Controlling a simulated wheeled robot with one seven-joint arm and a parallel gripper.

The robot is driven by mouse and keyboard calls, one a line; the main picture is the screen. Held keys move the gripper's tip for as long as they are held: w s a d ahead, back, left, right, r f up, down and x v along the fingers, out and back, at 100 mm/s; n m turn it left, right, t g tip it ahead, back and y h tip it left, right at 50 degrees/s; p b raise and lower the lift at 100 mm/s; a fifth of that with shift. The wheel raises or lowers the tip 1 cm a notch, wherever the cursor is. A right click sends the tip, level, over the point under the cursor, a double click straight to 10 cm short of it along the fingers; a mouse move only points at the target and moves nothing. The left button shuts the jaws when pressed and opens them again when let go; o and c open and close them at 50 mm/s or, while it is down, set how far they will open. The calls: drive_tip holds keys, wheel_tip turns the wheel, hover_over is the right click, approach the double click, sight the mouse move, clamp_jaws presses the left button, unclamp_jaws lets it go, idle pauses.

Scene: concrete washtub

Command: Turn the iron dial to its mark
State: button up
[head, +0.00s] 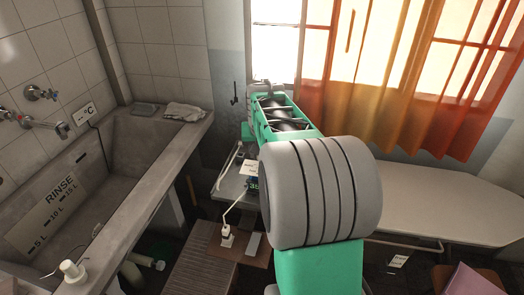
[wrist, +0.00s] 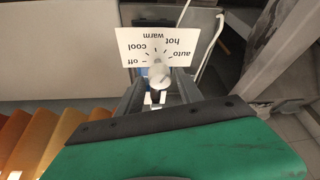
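The iron's dial is in the wrist view: a pale knob (wrist: 158,72) in front of a white label card (wrist: 130,38). The card appears upside down, with off, cool, warm, hot and auto around a fan of tick marks. The knob's pointer direction is too small to tell. My gripper (wrist: 159,84) reaches toward the card, its two dark fingers apart on either side of the knob. I cannot tell whether either finger touches it. In the head view my arm hides the gripper and the knob. A small white card (head: 251,168) shows left of my arm there.
A concrete washtub (head: 150,205) with a rinse scale stands at the left. An ironing board (head: 440,200) extends right behind my arm. Orange curtains (head: 380,90) hang at the window. A white plug (head: 227,236) with a cord sits on a brown surface below.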

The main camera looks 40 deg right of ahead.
drive_tip(key=shift+o, duration=0.6)
drive_tip(key=v, duration=0.7)
drive_tip(key=shift+r, duration=0.4)
drive_tip(key=shift+s+a, duration=0.1)
drive_tip(key=s+a+n+y+p, duration=0.1)
drive_tip(key=s+a+n+p, duration=0.1)
drive_tip(key=a, duration=0.5)
drive_tip(key=s+a+n+p, duration=0.2)
drive_tip(key=s+a+p, duration=0.2)
drive_tip(key=s+a, duration=0.3)
drive_tip(key=s+a+n+y+p, duration=0.1)
drive_tip(key=s+a+n+p, duration=0.1)
drive_tip(key=s+a, duration=0.3)
drive_tip(key=a+p, duration=0.1)
drive_tip(key=a, duration=0.3)
drive_tip(key=shift+a+f+n+g+y, duration=0.25)
drive_tip(key=shift+f+n+g+y, duration=0.05)
drive_tip(key=shift+f+n, duration=0.1)
